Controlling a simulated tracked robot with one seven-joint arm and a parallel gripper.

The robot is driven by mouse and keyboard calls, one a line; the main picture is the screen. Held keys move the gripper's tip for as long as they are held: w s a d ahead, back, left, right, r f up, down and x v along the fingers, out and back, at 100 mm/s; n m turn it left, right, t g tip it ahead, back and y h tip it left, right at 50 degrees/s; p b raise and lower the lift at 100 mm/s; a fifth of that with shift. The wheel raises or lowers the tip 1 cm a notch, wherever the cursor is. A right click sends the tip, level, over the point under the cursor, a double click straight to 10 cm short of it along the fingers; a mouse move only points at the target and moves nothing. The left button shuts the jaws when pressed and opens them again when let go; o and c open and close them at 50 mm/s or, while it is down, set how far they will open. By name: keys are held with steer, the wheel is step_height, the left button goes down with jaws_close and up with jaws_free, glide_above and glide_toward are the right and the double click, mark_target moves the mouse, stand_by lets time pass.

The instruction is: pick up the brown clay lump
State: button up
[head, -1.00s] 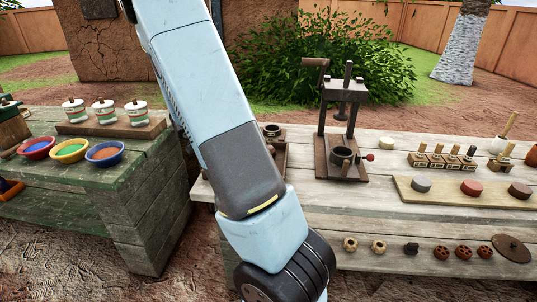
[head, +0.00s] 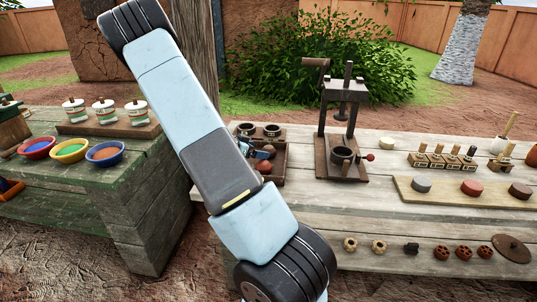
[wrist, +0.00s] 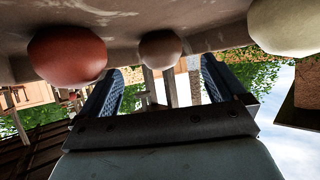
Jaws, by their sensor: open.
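A brown clay lump (wrist: 160,48) shows in the wrist view at the top middle, between a red lump (wrist: 66,55) and a pale lump (wrist: 285,25). My gripper (wrist: 161,72) is open and empty. The brown lump appears in line with the gap between its fingers; I cannot tell how far beyond the tips it is. In the head view my gripper (head: 263,152) is partly hidden behind my arm, at a dark wooden tray (head: 276,170). A reddish lump (head: 264,168) shows in that tray.
A press (head: 342,155) stands right of the tray. A board (head: 445,196) holds grey, red and dark brown round pieces. Stamps and small round parts lie around it. A green table (head: 125,190) at left holds colour bowls and jars. Bare planks lie in front of the press.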

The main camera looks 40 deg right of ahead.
mark_target(268, 150)
steer(key=shift+r+x, duration=0.15)
steer(key=shift+x, duration=1.3)
steer(key=shift+r+x, duration=0.15)
steer(key=shift+x, duration=1.25)
steer(key=shift+w+d, duration=0.1)
steer(key=c, duration=1.3)
